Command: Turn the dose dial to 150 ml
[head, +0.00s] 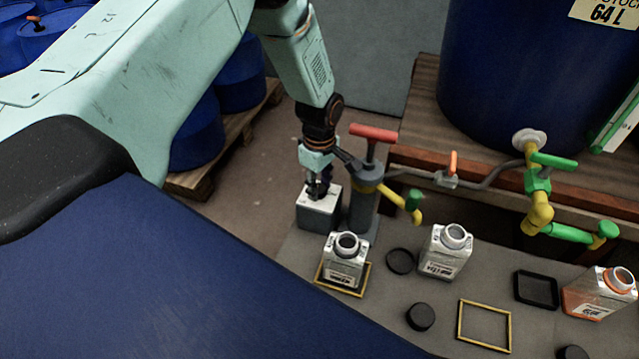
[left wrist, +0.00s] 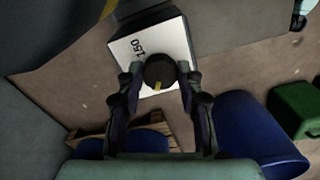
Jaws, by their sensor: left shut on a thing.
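The dose dial (left wrist: 160,69) is a round black knob with a yellow mark, on a white-topped box. In the left wrist view the yellow mark is on the knob's lower edge, and the printed number 150 (left wrist: 138,48) is to its upper left, so the mark does not point at it. My left gripper (left wrist: 160,78) has its fingers on both sides of the knob, shut on it. In the head view the gripper (head: 318,186) reaches down onto the dial box (head: 318,214) and hides most of the knob. The right gripper is out of view.
A pump (head: 363,190) with a red handle stands right beside the dial box. A bottle (head: 344,262) stands in a yellow frame in front, another bottle (head: 446,252) to the right, and an orange-filled one (head: 592,297) farther right. A blue vat (head: 540,70) is behind.

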